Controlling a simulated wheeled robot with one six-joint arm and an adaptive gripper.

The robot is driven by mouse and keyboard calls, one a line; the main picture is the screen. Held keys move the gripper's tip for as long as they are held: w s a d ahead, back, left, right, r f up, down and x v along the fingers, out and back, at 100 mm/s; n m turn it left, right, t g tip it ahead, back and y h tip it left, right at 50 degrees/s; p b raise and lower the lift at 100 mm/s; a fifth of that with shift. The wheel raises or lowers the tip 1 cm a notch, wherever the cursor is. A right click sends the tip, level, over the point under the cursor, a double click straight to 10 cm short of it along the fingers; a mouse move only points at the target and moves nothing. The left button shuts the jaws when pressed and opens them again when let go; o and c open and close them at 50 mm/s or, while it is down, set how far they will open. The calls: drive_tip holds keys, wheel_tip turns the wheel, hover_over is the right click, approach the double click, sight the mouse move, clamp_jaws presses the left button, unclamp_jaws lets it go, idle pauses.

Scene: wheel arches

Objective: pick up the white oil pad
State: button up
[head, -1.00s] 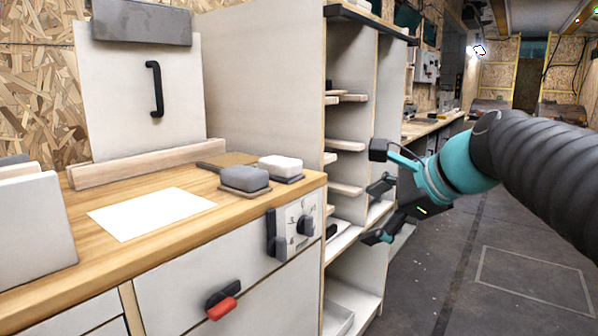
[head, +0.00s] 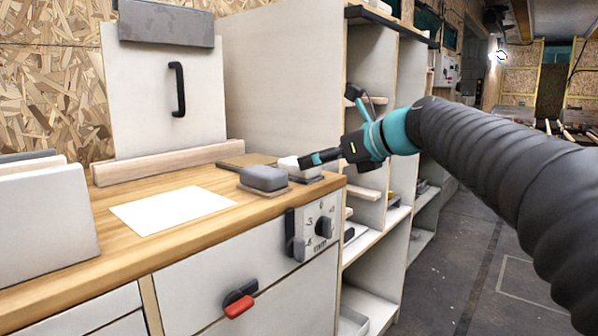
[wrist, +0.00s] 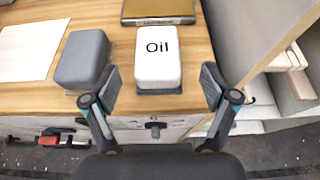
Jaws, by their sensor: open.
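The white oil pad (wrist: 158,58), marked "Oil", sits on a dark base near the right end of the wooden counter. In the head view only part of the white pad (head: 289,162) shows, as my gripper covers the rest. My gripper (wrist: 160,87) is open, with one finger on each side of the pad's near end in the wrist view and visible gaps between. In the head view my gripper (head: 308,161) reaches in from the right at about the pad's height. Contact is not seen.
A grey pad (wrist: 83,60) stands close left of the white pad, near the left finger. A white sheet (head: 172,210) lies further left. A brown flat item (wrist: 158,10) lies behind. Shelving (head: 372,150) stands right of the counter.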

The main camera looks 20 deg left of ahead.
drive_tip(key=shift+x, duration=2.9)
drive_tip(key=shift+s+r, duration=0.1)
drive_tip(key=shift+s, duration=0.05)
drive_tip(key=c, duration=1.3)
drive_tip(key=shift+o, duration=0.2)
drive_tip(key=shift+r, duration=0.6)
drive_tip(key=r, duration=0.2)
drive_tip(key=d+r+p, duration=0.1)
drive_tip(key=shift+r, duration=0.4)
drive_tip(key=d+r+p, duration=0.1)
drive_tip(key=d+r, duration=0.2)
drive_tip(key=d, duration=0.2)
drive_tip(key=s+d+r+p, duration=0.1)
drive_tip(key=d+r, duration=0.2)
drive_tip(key=d, duration=0.2)
drive_tip(key=shift+d, duration=0.25)
